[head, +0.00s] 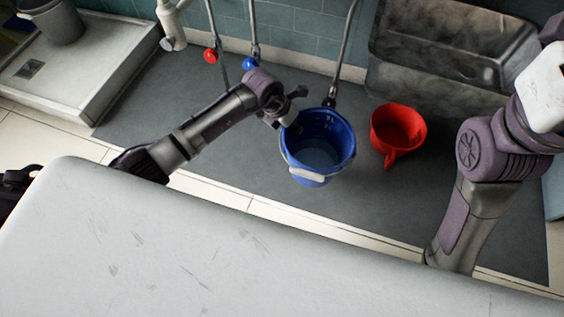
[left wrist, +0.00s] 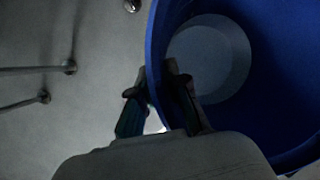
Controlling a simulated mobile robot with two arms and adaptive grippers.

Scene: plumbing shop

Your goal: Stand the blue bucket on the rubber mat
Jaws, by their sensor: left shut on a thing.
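The blue bucket (head: 322,152) is upright, its open top facing up, with its white grip at the front. My left gripper (head: 292,119) is shut on the left rim of the bucket. In the left wrist view, the gripper (left wrist: 157,88) has one finger outside and one inside the blue bucket wall (left wrist: 285,85). The dark grey rubber mat (head: 235,165) covers the floor along the tiled wall, and the bucket appears over it. I cannot tell whether the bucket's base touches the mat. My right arm shows at the right, but its gripper is out of view.
A metal sink (head: 450,55) is behind. Pipes with a red valve (head: 210,56) and a blue valve (head: 249,64) come down the wall. A white shower tray (head: 75,75) is at left.

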